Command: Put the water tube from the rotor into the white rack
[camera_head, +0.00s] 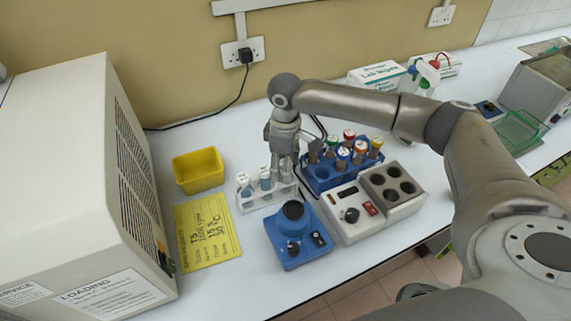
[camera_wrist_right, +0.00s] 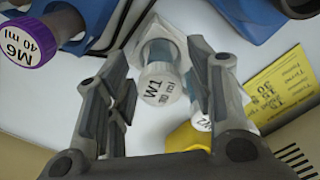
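The white rack (camera_head: 270,200) stands mid-table in the head view and holds white-capped tubes with pale blue liquid (camera_head: 265,180). My right gripper (camera_head: 284,163) is low over the rack's right end, pointing down. In the right wrist view, a white-capped tube marked W1 30 ml (camera_wrist_right: 160,84) sits between my open right fingers (camera_wrist_right: 160,95), with a gap at its left side. A second white cap (camera_wrist_right: 203,118) is partly hidden behind one finger. I cannot tell whether W1 is seated in the rack. No rotor is visible. My left gripper is out of view.
A blue rack (camera_head: 318,184) with several coloured-cap tubes stands close right; a purple M6 cap (camera_wrist_right: 30,40) shows nearby. A blue device (camera_head: 284,258) and a white heater block (camera_head: 355,229) stand in front. A yellow bin (camera_head: 198,170) and large white machine (camera_head: 70,180) are left.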

